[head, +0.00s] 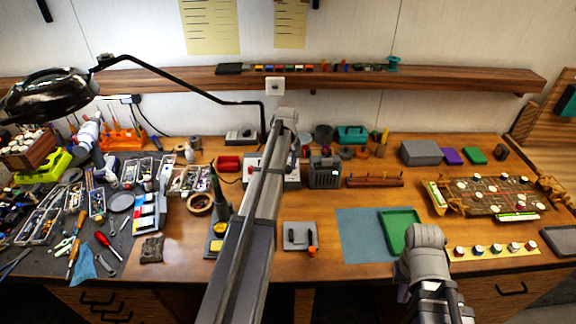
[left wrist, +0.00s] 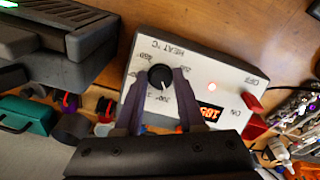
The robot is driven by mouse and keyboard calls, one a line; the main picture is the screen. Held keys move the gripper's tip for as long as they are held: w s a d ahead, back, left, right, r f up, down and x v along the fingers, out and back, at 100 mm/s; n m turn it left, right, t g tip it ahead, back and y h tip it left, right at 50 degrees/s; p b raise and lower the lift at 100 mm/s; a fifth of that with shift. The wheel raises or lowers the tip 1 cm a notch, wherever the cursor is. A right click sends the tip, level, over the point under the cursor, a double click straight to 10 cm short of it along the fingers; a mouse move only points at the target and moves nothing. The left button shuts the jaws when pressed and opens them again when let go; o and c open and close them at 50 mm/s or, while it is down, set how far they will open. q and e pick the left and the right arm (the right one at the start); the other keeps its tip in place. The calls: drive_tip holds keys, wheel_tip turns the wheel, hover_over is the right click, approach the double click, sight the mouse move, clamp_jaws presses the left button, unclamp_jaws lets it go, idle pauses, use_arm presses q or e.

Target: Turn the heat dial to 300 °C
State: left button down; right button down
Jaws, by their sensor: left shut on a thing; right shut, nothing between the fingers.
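The black heat dial (left wrist: 160,76) sits on the white front of the soldering station (left wrist: 133,70) in the left wrist view. Printing around it reads HEAT °C, but the numbers and pointer are too small to read surely. My left gripper (left wrist: 164,84) is shut on the dial, one dark finger on each side. An orange display (left wrist: 208,114) and a small red light (left wrist: 211,87) are lit beside the dial. In the head view the station (head: 292,170) is partly hidden behind my left arm, and the left fingers are hidden. My right arm is at lower right; its fingers cannot be made out.
A red switch (left wrist: 251,103) marked OFF and ON is at the panel's right side. A dark grey box with a green light (head: 325,174) stands right of the station. A blue mat (head: 362,235) with a green tray (head: 399,232) lies further right. Tools clutter the left.

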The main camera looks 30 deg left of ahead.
sight(289, 170)
use_arm(q)
drive_tip(key=shift+d+m+y, duration=0.1)
drive_tip(key=shift+m+y, duration=0.2)
drive_tip(key=shift+m, duration=0.8)
drive_tip(key=shift+g, duration=0.3)
drive_tip(key=c, duration=0.5)
unclamp_jaws()
drive_tip(key=shift+r, duration=0.15)
drive_tip(key=r+p, duration=0.7)
drive_tip(key=shift+s+d+r+p, duration=0.3)
drive_tip(key=shift+d+p, duration=0.05)
drive_tip(key=shift+p, duration=0.05)
drive_tip(key=shift+f, duration=0.1)
